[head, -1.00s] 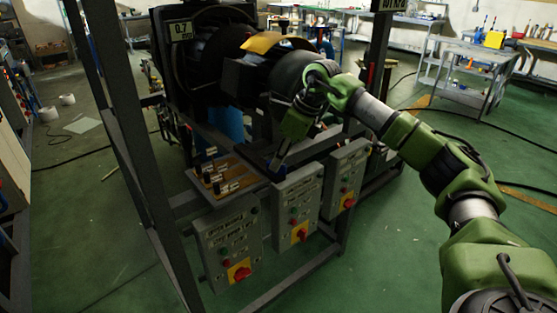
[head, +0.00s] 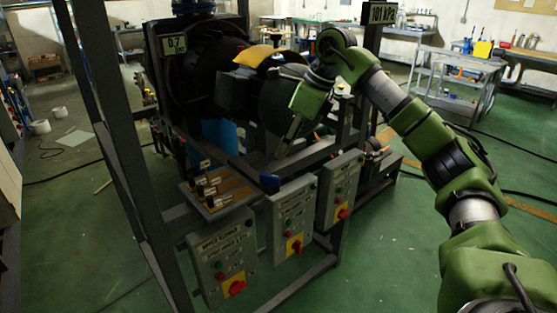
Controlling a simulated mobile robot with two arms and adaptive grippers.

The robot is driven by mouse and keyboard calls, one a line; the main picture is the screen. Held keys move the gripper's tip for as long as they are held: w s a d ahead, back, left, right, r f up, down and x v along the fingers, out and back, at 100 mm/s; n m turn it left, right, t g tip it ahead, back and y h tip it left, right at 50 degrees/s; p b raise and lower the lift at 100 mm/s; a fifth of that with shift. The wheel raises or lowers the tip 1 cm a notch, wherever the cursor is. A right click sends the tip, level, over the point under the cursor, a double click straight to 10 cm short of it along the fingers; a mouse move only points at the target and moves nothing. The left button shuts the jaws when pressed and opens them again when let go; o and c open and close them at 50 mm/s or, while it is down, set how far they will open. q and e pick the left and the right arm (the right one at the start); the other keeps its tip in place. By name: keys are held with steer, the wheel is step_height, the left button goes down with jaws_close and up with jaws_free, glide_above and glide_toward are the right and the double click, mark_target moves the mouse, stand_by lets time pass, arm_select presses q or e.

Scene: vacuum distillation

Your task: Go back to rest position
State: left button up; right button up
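My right arm comes in from the right, and its gripper (head: 284,151) points down and to the left in front of the dark machine. The gripper is above the middle control box (head: 292,221), apart from it, and I see nothing held in it. I see the fingers edge-on, so their opening is unclear. A small blue piece (head: 270,183) is at the top of the middle box, below the fingertips. My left gripper is out of view.
A dark frame holds the large machine (head: 211,75), a left control box (head: 222,260) and a right control box (head: 339,189). A small tray (head: 239,193) with several fittings sits left of the blue piece.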

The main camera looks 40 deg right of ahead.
steer(key=shift+v, duration=1.15)
